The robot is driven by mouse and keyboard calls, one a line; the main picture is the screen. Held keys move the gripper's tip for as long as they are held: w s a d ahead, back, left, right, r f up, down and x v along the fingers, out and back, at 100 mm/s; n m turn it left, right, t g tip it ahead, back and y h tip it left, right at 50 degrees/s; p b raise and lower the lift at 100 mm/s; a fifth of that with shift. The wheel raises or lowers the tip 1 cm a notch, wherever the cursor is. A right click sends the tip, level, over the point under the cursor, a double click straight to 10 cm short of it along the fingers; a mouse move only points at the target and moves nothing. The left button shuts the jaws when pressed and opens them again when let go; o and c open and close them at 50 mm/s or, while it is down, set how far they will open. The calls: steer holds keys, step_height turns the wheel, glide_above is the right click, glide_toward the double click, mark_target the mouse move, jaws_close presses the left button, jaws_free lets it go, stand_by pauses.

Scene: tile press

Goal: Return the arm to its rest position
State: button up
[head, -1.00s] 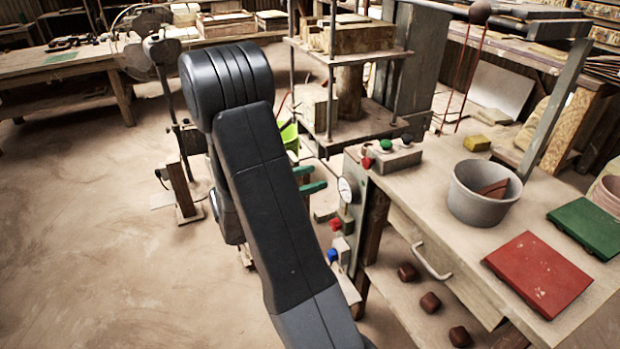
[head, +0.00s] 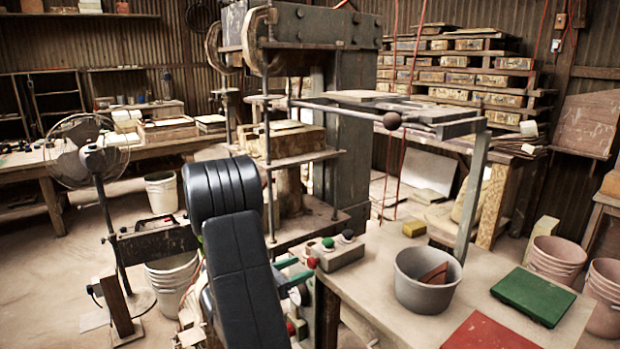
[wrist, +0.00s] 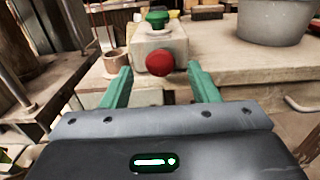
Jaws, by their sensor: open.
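My gripper (wrist: 159,68) is open and empty in the wrist view, with its two green fingers apart. The red button (wrist: 159,64) on the front of the control box (wrist: 150,43) shows between the fingers; I cannot tell whether anything touches it. In the head view my dark arm rises at the lower centre and hides most of the gripper. Only parts of the green fingers (head: 292,271) show right of the arm, just below the control box (head: 338,253) and its red button (head: 312,263).
The press (head: 345,120) stands behind the arm. The bench (head: 385,290) at right holds a grey bucket (head: 415,290), a green tile (head: 533,295) and a red tile (head: 488,336). A fan (head: 85,155) and white buckets (head: 172,275) stand at left.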

steer(key=shift+x, duration=1.15)
steer(key=shift+a, duration=0.1)
